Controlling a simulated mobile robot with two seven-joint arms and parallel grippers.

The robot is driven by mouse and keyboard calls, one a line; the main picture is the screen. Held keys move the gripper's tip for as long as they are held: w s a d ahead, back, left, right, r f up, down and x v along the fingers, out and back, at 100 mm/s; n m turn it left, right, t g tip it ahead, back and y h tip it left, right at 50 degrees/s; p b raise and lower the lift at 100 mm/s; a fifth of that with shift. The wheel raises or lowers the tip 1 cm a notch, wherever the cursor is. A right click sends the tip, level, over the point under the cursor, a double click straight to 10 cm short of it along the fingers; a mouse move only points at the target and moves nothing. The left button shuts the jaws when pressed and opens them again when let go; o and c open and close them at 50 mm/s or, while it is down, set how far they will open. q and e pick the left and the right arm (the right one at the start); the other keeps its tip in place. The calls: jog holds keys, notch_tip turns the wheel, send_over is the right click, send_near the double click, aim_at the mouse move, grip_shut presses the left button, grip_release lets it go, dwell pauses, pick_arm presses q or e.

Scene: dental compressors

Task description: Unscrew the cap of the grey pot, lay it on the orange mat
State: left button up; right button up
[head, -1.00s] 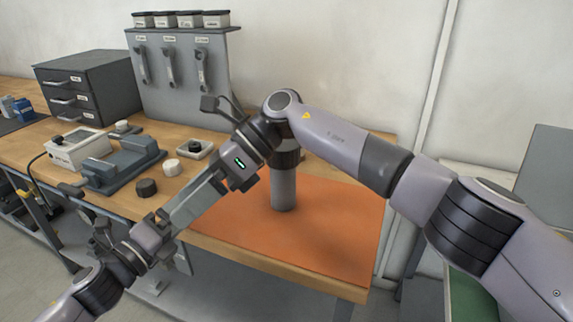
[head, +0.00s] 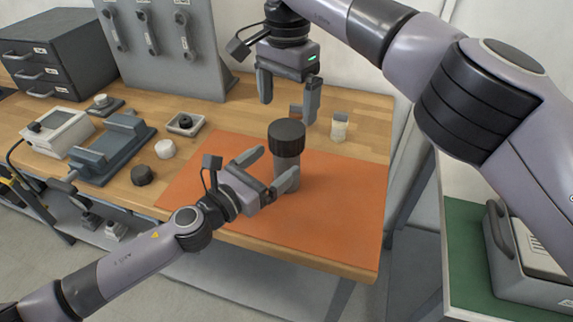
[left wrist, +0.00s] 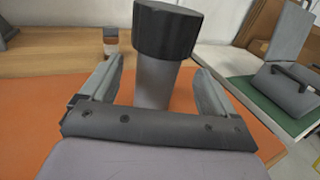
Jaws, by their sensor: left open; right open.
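The grey pot (head: 286,175) stands upright on the orange mat (head: 340,215), with its black cap (head: 286,135) on top. My left gripper (head: 272,168) is open, its fingers on either side of the pot's body below the cap. In the left wrist view the pot (left wrist: 157,82) stands between the spread fingers (left wrist: 155,85), with a gap visible on both sides, and the cap (left wrist: 167,30) is above them. My right gripper (head: 288,102) is open and empty, pointing down above and behind the cap, clear of it.
A small jar (head: 339,127) stands behind the mat. A black knob (head: 142,175), a white knob (head: 165,149) and a grey fixture (head: 110,160) lie to the left. The mat's right part is bare. A green-topped table (head: 470,250) is at the right.

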pick_arm(q)
jog(key=shift+x, duration=2.5)
